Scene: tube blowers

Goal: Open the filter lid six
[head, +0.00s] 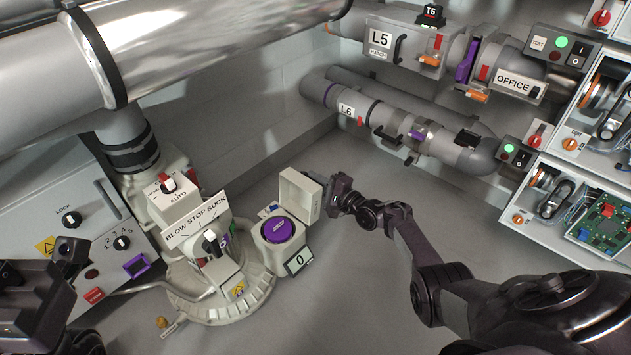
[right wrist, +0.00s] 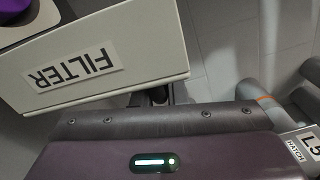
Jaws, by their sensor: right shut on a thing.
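The filter lid (head: 300,195) is a pale beige box-shaped cover. It stands raised and tilted up from the filter housing (head: 262,247), so a round purple filter (head: 277,230) shows inside. In the right wrist view the lid (right wrist: 125,45) fills the upper left, with its FILTER label upside down. My right gripper (head: 330,196) is at the lid's right side, shut on it near the edge; its fingertips are mostly hidden. Part of my left arm and gripper (head: 35,305) shows at the lower left, away from the lid; its jaws are unclear.
A BLOW STOP SUCK selector (head: 197,220) stands just left of the filter housing. A small display (head: 299,261) reading 0 is at its front right. Pipe L6 (head: 347,109) runs behind. Open grey floor lies around my right arm.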

